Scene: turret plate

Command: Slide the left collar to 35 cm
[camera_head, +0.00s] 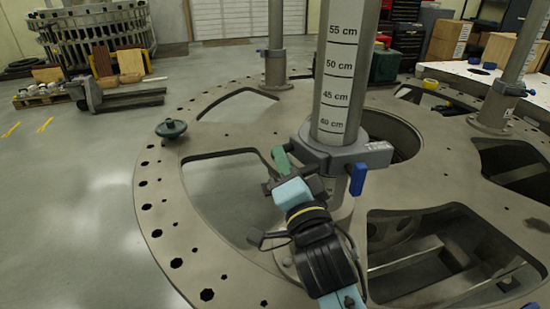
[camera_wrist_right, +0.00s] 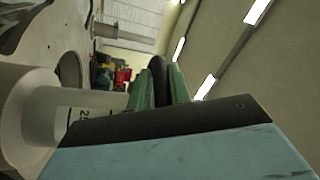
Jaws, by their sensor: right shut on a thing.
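The near post (camera_head: 345,70) stands upright and carries a white scale reading 55, 50, 45 and 40 cm downward. A grey collar (camera_head: 325,155) rings this post, its upper edge just under the 40 cm mark. A blue lever (camera_head: 358,179) hangs at its right front. My right gripper (camera_head: 279,165) is at the collar's left side. In the right wrist view its green fingers (camera_wrist_right: 159,85) are closed around a dark rounded piece (camera_wrist_right: 158,68), which seems to be part of the collar. The gripper hides some of the collar's left side. My left gripper is out of view.
The post stands on a round plate (camera_head: 205,130) with large cutouts and bolt holes. Another collared post (camera_head: 275,45) is at the back, and one (camera_head: 512,75) is at the right. A dark green knob (camera_head: 172,128) sits near the plate's left rim. Open floor lies left.

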